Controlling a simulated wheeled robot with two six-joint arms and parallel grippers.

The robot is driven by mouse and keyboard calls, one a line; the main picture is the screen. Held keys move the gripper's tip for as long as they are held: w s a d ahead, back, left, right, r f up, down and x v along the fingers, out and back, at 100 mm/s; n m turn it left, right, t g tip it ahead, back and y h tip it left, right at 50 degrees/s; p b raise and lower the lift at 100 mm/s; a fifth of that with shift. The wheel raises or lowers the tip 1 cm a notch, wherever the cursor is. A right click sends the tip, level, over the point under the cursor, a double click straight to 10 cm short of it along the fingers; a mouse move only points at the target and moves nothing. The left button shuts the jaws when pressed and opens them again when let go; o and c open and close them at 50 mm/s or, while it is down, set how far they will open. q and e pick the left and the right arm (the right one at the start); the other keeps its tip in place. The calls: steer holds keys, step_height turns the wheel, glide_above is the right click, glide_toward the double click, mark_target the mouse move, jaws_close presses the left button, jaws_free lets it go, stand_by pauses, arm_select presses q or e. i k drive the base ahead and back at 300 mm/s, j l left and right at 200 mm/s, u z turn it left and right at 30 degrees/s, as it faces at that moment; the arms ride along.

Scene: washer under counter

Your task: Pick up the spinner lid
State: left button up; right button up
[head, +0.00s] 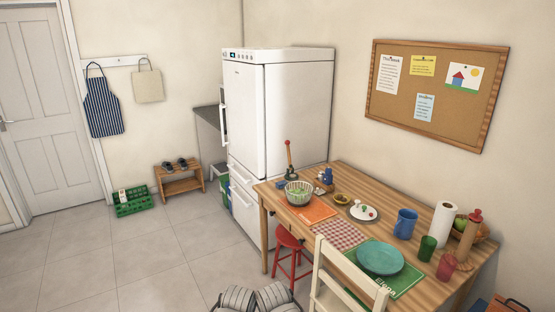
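Grey ribbed shapes at the bottom centre look like parts of my own body. No gripper fingers can be made out, and nothing touches the lid.
The wooden table (402,208) also holds a blue jug (405,223), a teal plate (380,258), a paper towel roll (443,223) and cups. A cream chair (325,257) and a red stool (287,240) stand at its front.

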mark_target(360, 215)
steer(key=i+u, duration=0.4)
steer(key=i, duration=0.4)
steer(key=i+z, duration=1.15)
steer(key=z, duration=0.2)
steer(key=i+j+z, duration=0.25)
steer(key=z, duration=0.15)
steer(key=i+j+z, duration=0.25)
steer(key=z, duration=0.15)
